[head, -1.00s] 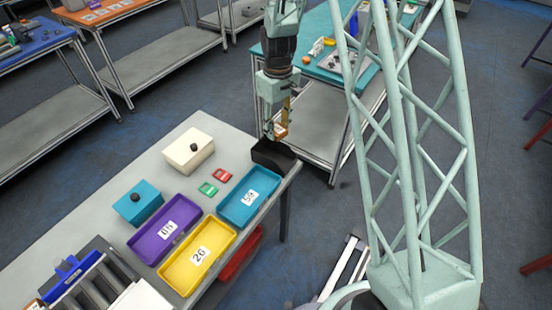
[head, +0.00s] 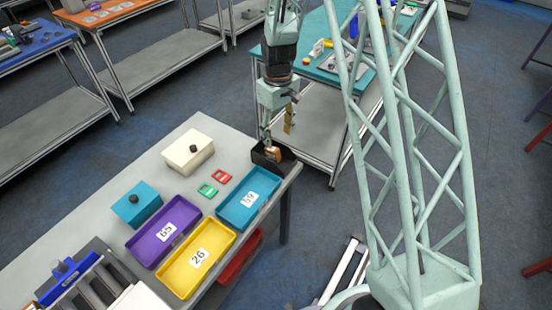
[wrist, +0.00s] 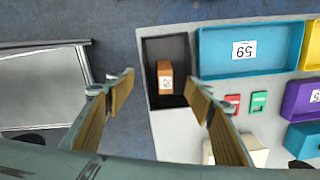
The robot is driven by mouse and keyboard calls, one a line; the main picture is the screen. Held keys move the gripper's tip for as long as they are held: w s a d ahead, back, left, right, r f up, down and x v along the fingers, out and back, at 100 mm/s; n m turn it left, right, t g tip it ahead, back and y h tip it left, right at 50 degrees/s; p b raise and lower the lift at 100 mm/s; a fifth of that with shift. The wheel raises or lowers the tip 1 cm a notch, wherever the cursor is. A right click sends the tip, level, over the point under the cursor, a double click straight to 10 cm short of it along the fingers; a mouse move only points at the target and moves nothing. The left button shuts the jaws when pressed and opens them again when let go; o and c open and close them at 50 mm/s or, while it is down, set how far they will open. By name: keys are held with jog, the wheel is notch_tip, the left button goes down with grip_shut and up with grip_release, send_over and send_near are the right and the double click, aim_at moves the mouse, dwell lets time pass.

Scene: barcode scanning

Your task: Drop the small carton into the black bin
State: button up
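The small carton (wrist: 165,78) is orange-brown with a white label and lies inside the black bin (wrist: 152,48) in the wrist view. In the head view the carton (head: 273,154) shows within the walls of the black bin (head: 268,167) at the table's far right corner. My gripper (wrist: 161,82) is open, with its two fingers spread wide on either side of the bin in the wrist view. In the head view my gripper (head: 277,137) is above the bin, apart from the carton.
A teal tray (head: 235,217) stands beside the bin, with yellow (head: 176,282) and purple (head: 147,256) trays farther along. Small red (head: 222,177) and green (head: 208,191) pieces and a cream box (head: 180,164) are nearby. A teal-topped table (head: 324,75) stands behind.

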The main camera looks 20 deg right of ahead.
jog(key=shift+r, duration=0.1)
dwell(0.3)
notch_tip(320, 180, up, 12)
dwell(1.0)
dwell(0.8)
